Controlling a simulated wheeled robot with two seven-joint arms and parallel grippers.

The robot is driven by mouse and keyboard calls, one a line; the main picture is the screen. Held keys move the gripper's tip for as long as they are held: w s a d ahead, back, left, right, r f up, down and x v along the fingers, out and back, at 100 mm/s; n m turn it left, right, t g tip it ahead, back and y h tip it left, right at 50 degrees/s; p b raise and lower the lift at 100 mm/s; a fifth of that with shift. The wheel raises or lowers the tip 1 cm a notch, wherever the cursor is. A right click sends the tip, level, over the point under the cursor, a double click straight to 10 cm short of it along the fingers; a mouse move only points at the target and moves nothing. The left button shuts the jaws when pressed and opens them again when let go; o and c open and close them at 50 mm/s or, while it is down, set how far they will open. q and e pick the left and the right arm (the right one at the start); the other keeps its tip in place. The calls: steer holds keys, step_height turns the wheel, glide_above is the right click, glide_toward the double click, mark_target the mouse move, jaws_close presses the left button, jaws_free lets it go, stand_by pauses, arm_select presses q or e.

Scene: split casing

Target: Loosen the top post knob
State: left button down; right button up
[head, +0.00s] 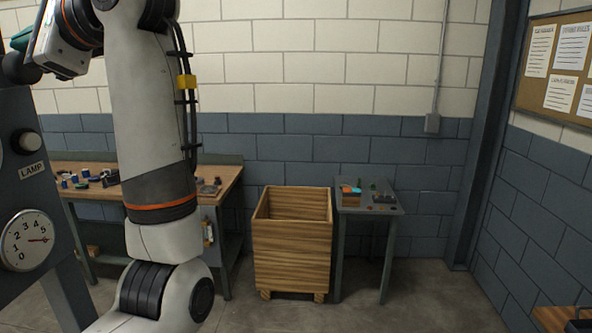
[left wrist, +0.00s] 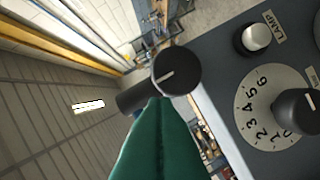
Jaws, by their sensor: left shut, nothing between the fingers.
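A black round knob with a white line on its face (left wrist: 178,70) shows in the left wrist view, at the top edge of the dark panel (left wrist: 225,75). A black cylinder (left wrist: 134,97) sticks out to its left. My left gripper (left wrist: 155,100) is shut, with its green fingers together and empty. Its tips overlap the lower edge of the knob and cylinder; I cannot tell whether they touch. In the head view the green fingers (head: 21,40) show at the far upper left, above a dark knob-like part (head: 15,69). My right gripper is not in view.
The panel carries a LAMP button (head: 27,141) and a numbered dial (head: 27,240). Behind stand a wooden workbench (head: 225,180) with small parts, a wooden crate (head: 292,245) and a small grey table (head: 375,209). The floor to the right is mostly clear.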

mark_target(15, 65)
arm_select(q)
steer(key=shift+x, duration=0.9)
steer(key=shift+s+a+r, duration=0.1)
steer(key=shift+s+r, duration=0.05)
steer(key=shift+s, duration=0.05)
steer(key=shift+w+f, duration=0.1)
steer(key=shift+f, duration=0.35)
steer(key=shift+s+f+b, duration=0.3)
steer(key=shift+s+b, duration=0.1)
steer(key=shift+b, duration=0.15)
steer(key=shift+s+f+b, duration=0.25)
steer(key=shift+f+b, duration=0.3)
steer(key=shift+f, duration=0.15)
steer(key=shift+s, duration=0.2)
stand_by(0.3)
